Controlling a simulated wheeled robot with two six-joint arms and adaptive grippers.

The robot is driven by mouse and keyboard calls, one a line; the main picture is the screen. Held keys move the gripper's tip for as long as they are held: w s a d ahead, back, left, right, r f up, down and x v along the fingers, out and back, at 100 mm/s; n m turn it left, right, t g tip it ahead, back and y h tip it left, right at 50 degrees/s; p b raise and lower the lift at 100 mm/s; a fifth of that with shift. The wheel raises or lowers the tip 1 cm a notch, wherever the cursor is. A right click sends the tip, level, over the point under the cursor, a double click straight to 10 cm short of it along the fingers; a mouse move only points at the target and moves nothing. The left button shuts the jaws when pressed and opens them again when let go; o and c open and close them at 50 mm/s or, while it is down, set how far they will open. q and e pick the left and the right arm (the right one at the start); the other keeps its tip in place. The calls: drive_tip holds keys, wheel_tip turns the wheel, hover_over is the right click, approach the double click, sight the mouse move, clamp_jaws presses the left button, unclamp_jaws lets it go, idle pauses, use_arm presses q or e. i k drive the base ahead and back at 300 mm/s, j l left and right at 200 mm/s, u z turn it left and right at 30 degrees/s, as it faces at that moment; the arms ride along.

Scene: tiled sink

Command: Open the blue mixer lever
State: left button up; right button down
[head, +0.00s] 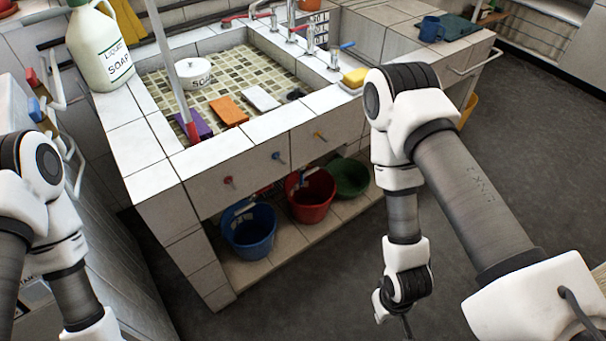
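A blue lever (347,45) sticks out to the right from the chrome tap fittings (334,58) at the back right of the tiled sink (262,129). A red lever (232,18) shows on the left side of the fittings. My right arm bends at the elbow in front of the sink's right end, and its wrist hangs low over the floor, well apart from the blue lever.
A soap jug (100,48), a white bowl (194,73), sponges and a tilted pole (168,62) are at the basin. A yellow sponge (355,77) lies below the blue lever. Blue (248,232), red (311,197) and green (350,178) buckets stand underneath.

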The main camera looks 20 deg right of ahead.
sight(335, 50)
drive_tip(key=z, duration=0.8)
